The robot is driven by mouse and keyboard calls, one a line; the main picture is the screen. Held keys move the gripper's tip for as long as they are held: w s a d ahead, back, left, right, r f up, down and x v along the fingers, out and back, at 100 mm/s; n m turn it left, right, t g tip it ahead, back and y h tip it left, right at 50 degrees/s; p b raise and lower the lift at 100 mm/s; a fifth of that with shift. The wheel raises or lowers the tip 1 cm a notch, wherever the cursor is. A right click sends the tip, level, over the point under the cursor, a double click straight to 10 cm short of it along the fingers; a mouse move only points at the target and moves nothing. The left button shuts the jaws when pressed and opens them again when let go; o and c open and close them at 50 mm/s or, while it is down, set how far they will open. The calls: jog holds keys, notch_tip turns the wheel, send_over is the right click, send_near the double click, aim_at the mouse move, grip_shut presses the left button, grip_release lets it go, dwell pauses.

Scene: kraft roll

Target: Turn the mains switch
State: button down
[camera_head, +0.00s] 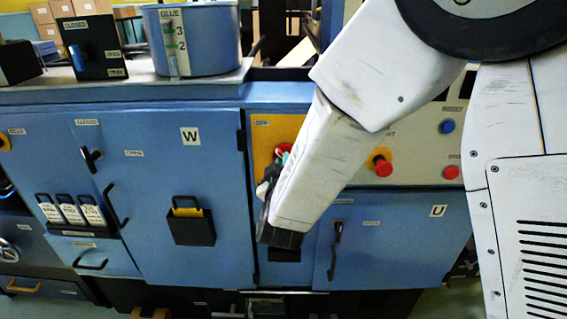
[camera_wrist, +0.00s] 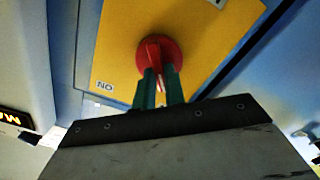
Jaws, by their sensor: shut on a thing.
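The mains switch (camera_wrist: 169,49) is a red rotary knob on a yellow plate (camera_wrist: 110,45), with a small "ON" label showing upside down in the wrist view. My gripper (camera_wrist: 160,82) has its green fingers shut on the red handle of the switch. In the head view my gripper (camera_head: 280,160) is at the yellow plate (camera_head: 262,145) on the blue machine front. My white arm hides most of the switch there, so the way its handle points is hard to tell in that view.
Right of my arm, a panel carries a red knob on yellow (camera_head: 382,163), a blue button (camera_head: 447,126) and a red button (camera_head: 451,172). Door W (camera_head: 150,190) is left, with a black holder (camera_head: 190,226). A blue glue pot (camera_head: 205,40) stands on the top ledge.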

jog(key=shift+n, duration=0.6)
jog(key=c, duration=1.5)
grip_release()
jog(key=shift+o, duration=0.2)
jog(key=s, duration=0.8)
jog(key=shift+a, duration=0.2)
jog(key=shift+w, duration=0.1)
